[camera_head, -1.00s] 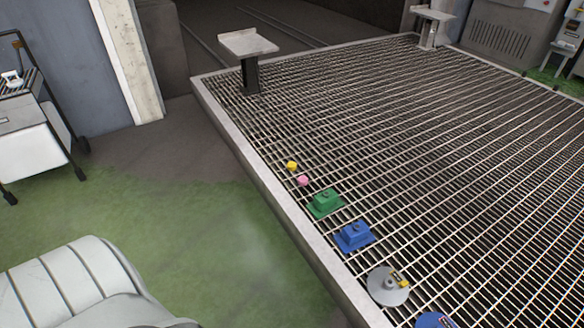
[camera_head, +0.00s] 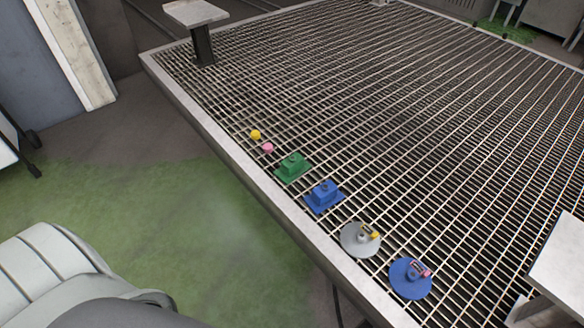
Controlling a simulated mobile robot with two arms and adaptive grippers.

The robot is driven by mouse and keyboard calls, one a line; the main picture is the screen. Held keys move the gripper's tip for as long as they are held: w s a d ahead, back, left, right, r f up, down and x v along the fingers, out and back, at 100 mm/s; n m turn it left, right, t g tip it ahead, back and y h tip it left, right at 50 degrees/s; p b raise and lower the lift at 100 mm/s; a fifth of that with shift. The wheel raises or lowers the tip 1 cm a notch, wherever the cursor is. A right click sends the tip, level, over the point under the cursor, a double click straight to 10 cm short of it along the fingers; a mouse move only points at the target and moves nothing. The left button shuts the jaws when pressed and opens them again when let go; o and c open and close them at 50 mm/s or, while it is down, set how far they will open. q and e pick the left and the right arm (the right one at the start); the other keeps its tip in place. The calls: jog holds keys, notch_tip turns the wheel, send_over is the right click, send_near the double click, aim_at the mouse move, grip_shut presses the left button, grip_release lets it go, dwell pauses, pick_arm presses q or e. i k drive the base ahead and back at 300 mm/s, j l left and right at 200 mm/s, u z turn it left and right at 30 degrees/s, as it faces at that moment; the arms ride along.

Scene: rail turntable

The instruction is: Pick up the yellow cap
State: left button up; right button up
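A small yellow cap (camera_head: 255,134) lies on the metal grating near its left edge. A small pink cap (camera_head: 267,148) lies just beside it, to the lower right. Farther along the same edge are a green block on a flat base (camera_head: 292,167) and a blue block on a flat base (camera_head: 324,196). A grey disc (camera_head: 355,243) carries a small yellow piece (camera_head: 375,236). A blue round disc (camera_head: 404,285) carries a small pink piece (camera_head: 426,273). Neither of my grippers is in view.
The grating (camera_head: 400,120) is a wide platform with a raised pale rim (camera_head: 225,155) along its left side. A pedestal with a flat top (camera_head: 196,14) stands at its far left corner. A pale flat-topped stand (camera_head: 565,262) is at the lower right. Green floor (camera_head: 150,220) left of the rim is clear.

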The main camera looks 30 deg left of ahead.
aim_at(254, 134)
jog(key=i+j, duration=0.15)
jog(key=j, duration=0.25)
jog(key=i+j+z, duration=0.1)
jog(key=j, duration=0.3)
jog(key=i+j+z, duration=0.1)
jog(key=j, duration=0.35)
